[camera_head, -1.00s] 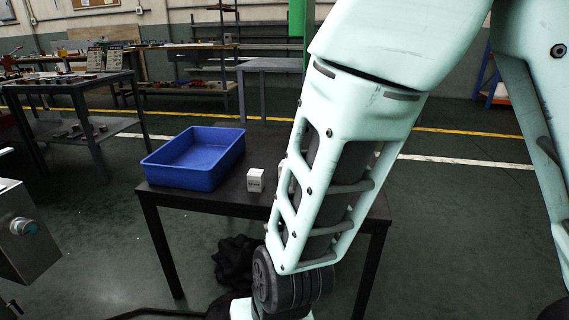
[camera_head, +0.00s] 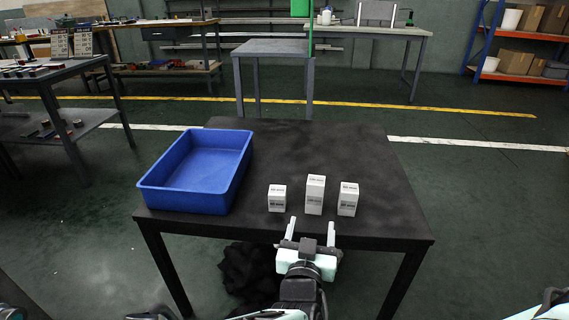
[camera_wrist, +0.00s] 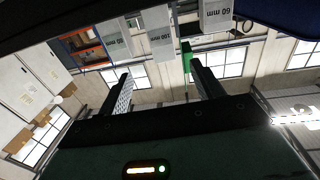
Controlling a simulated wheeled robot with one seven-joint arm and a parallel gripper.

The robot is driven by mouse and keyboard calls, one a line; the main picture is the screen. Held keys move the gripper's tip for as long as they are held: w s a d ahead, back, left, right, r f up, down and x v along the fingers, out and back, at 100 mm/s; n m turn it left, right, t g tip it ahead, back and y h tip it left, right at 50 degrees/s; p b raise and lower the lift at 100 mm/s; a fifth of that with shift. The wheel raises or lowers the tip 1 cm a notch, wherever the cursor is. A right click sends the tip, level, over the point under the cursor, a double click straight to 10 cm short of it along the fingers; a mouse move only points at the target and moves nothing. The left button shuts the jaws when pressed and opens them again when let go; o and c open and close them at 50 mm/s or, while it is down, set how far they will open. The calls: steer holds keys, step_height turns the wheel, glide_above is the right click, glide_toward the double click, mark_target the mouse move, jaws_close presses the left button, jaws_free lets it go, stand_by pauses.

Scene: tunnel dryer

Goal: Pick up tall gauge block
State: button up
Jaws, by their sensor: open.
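Three white gauge blocks stand upright in a row near the table's front edge. The tall gauge block (camera_head: 315,195) is the middle one; it also shows in the wrist view (camera_wrist: 160,42). A short block (camera_head: 277,198) stands to its left, marked "60 mm" in the wrist view (camera_wrist: 213,12). A medium block (camera_head: 348,199) stands to its right. My gripper (camera_head: 311,228) is open and empty in front of the tall block, apart from it. In the wrist view, my gripper's (camera_wrist: 161,76) fingers point toward the blocks at the top.
The black table (camera_head: 290,150) holds a blue bin (camera_head: 190,205) at its left. The table's back and right are clear. A grey table (camera_head: 272,48) stands behind, and a workbench (camera_head: 60,82) with small parts is at far left. A dark heap (camera_head: 247,268) lies below the table.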

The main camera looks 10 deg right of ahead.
mark_target(314, 198)
steer(key=b+x, duration=0.1)
steer(key=x, duration=0.7)
steer(key=shift+w+d+f, duration=0.1)
steer(key=shift+w+d, duration=0.05)
steer(key=shift+w, duration=0.1)
steer(key=shift+a+f+b+x, duration=0.15)
steer(key=shift+b+x, duration=0.1)
steer(key=shift+x, duration=1.1)
steer(key=shift+a+f+b+x, duration=0.1)
steer(key=shift+b+x, duration=0.15)
steer(key=shift+x, duration=1.15)
steer(key=shift+w, duration=0.1)
